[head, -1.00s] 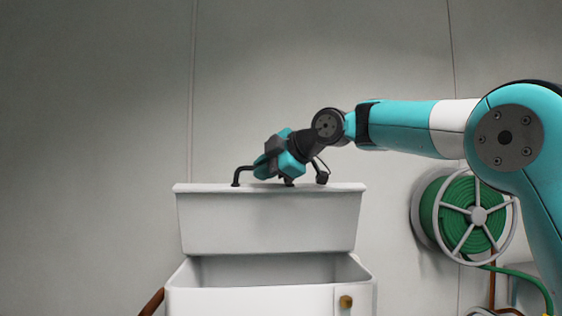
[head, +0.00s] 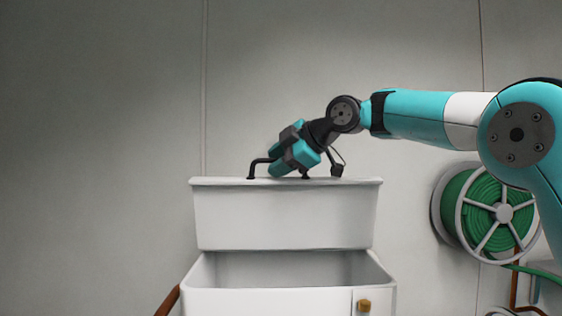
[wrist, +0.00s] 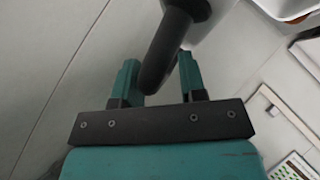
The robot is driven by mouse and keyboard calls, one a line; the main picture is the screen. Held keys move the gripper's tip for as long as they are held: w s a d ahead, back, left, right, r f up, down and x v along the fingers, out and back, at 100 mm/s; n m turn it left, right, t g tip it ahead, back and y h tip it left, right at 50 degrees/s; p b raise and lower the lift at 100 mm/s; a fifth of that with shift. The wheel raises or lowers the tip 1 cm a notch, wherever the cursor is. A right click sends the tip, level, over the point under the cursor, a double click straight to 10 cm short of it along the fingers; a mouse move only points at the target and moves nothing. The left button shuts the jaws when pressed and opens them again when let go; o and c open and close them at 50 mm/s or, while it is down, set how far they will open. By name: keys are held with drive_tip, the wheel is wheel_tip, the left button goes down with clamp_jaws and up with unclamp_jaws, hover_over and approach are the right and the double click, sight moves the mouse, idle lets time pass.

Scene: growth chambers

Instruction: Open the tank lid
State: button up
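The white tank lid (head: 285,218) stands raised, roughly upright, at the back of the white tank (head: 270,302), and the inside of the tank shows below it. A black bar handle (head: 258,161) sits on the lid's top edge. My gripper (head: 279,169) is at this handle, angled down to the left, and hides its middle. In the wrist view the dark handle (wrist: 168,50) runs between the two teal fingers of my gripper (wrist: 157,75). The fingers are apart, with a gap visible at the right finger.
A green hose reel (head: 487,213) hangs on the wall at the right. A brass-coloured knob (head: 363,306) is on the tank's front. A brown pipe (head: 168,301) is at its left. The wall area left of the tank is clear.

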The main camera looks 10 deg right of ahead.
drive_tip(key=shift+d, duration=0.15)
drive_tip(key=shift+s+d+r, duration=0.15)
drive_tip(key=shift+s+d, duration=0.05)
drive_tip(key=shift+d, duration=0.05)
drive_tip(key=b+v, duration=0.1)
drive_tip(key=v, duration=1.5)
drive_tip(key=shift+s, duration=0.25)
drive_tip(key=shift+d, duration=0.1)
